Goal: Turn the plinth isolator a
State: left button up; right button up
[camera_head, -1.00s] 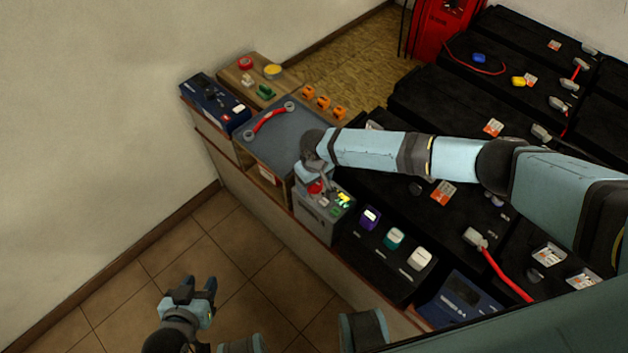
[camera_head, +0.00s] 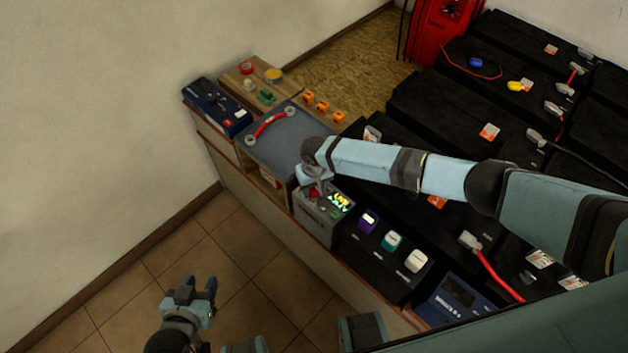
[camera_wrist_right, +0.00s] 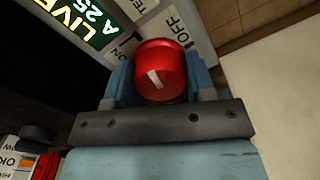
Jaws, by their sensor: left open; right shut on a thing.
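The plinth isolator is a grey box (camera_head: 316,222) at the front edge of the bench in the head view, with a lit green-yellow display (camera_head: 341,201) on top. Its red knob (camera_wrist_right: 160,68) has a short slanted white mark. My right gripper (camera_head: 315,188) is above the box, partly hiding the knob. In the wrist view its two blue fingers stand on either side of the knob, shut on it. My left gripper (camera_head: 199,284) is open and empty, low over the tiled floor.
A red-handled link (camera_head: 270,124) lies on the grey mat left of the isolator. Purple, teal and white blocks (camera_head: 391,241) stand on a black unit to its right. Black batteries (camera_head: 440,110) fill the right. The tiled floor (camera_head: 240,235) in front is clear.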

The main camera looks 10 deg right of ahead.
jog(key=shift+r+m+p, duration=0.25)
jog(key=shift+m+p, duration=0.25)
jog(key=shift+m, duration=0.1)
jog(key=m+p, duration=0.2)
jog(key=shift+s+a+m+p, duration=0.1)
jog(key=shift+m+p, duration=0.2)
jog(key=m+p, duration=0.4)
jog(key=m, duration=0.1)
jog(key=shift+f, duration=0.1)
jog(key=m+p, duration=0.1)
jog(key=m, duration=0.2)
jog(key=m+p, duration=0.1)
jog(key=m, duration=0.1)
jog(key=shift+f+m, duration=0.1)
jog(key=shift+m, duration=0.7)
jog(key=o, duration=0.9)
